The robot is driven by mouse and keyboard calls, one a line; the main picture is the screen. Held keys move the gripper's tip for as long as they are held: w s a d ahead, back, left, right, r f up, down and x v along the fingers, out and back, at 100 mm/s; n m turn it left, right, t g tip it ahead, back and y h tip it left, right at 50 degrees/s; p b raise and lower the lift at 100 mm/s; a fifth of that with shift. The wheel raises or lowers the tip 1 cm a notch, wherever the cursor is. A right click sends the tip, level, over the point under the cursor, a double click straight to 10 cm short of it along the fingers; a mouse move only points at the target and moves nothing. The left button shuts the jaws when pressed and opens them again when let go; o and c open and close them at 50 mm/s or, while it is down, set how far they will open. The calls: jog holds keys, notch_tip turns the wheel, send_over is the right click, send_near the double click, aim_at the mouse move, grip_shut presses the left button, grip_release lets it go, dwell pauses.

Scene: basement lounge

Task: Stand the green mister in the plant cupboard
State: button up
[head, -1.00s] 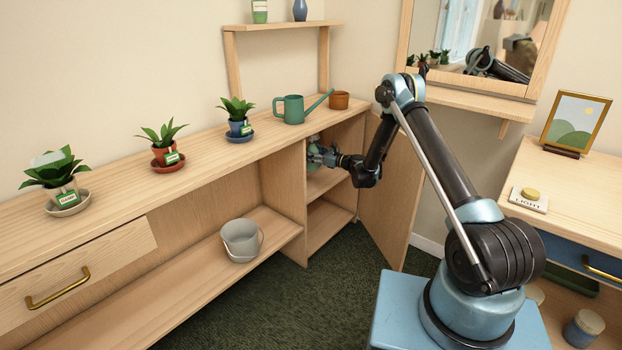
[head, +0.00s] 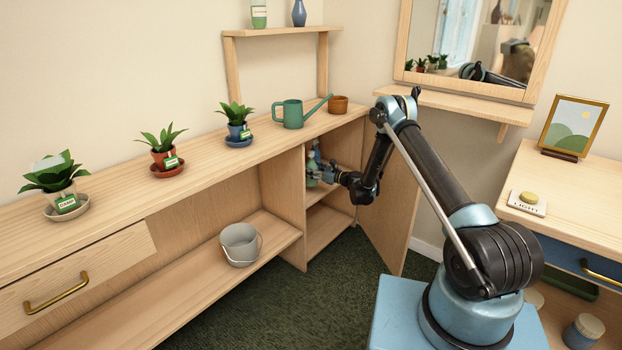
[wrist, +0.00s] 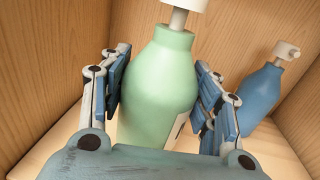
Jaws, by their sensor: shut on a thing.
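The green mister (wrist: 158,80), a pale green bottle with a white top, is between the two fingers of my gripper (wrist: 163,92) in the wrist view. Both fingers press on its sides. It looks upright, but its base is hidden, so I cannot tell whether it touches the shelf. In the head view my gripper (head: 324,175) reaches into the open plant cupboard (head: 328,228), over its upper shelf. A blue mister (wrist: 262,92) with a white top stands inside to the right, apart from the green one.
A green watering can (head: 291,113) and a terracotta pot (head: 338,104) sit on the counter above. A grey bucket (head: 239,245) stands on the low shelf to the left.

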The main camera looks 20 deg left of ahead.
jog(key=shift+f, duration=1.8)
jog(key=o, duration=1.6)
jog(key=shift+f, duration=0.1)
jog(key=v, duration=1.2)
jog(key=shift+s+d, duration=0.1)
